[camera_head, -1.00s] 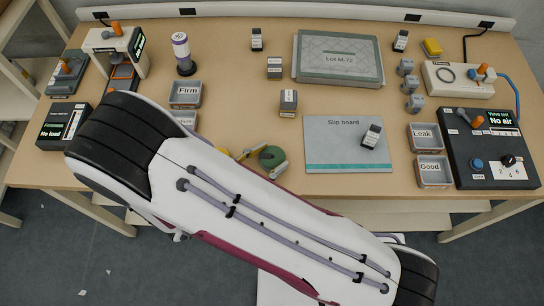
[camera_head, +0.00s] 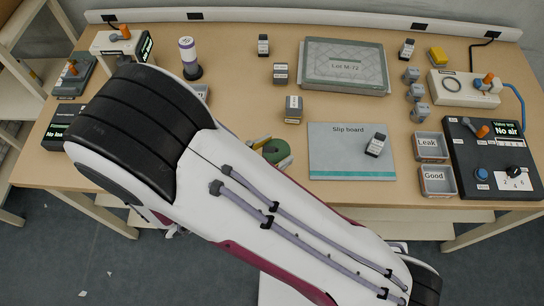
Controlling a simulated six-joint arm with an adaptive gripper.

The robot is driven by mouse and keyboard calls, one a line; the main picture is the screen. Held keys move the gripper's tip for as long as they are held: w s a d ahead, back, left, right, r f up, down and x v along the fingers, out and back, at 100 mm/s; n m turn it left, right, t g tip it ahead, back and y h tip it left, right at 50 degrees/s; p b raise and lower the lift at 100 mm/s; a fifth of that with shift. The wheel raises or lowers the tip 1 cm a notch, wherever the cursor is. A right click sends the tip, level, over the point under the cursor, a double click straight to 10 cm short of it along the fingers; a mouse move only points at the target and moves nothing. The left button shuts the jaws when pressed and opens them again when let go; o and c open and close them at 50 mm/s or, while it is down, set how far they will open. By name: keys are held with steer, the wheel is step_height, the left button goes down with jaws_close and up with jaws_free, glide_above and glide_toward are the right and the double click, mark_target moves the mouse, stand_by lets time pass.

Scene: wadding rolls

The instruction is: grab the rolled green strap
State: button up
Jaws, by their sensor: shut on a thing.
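The rolled green strap (camera_head: 278,151) shows just past the upper edge of my white arm link, left of the slip board. My gripper (camera_head: 274,152) is mostly hidden behind the arm; only fingertip parts with yellow show on either side of the roll. It is shut on the green strap. The strap's lower part is hidden, and its height above the table is hard to judge from this view.
The slip board (camera_head: 323,168) with a small grey block (camera_head: 376,144) on it lies right of the strap. A grey labelled block (camera_head: 293,109) stands behind. The Lot M-72 case (camera_head: 312,79) is farther back. Trays labelled Leak (camera_head: 427,157) and Good (camera_head: 438,194) stand right.

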mark_target(272, 154)
steer(key=shift+r, duration=1.85)
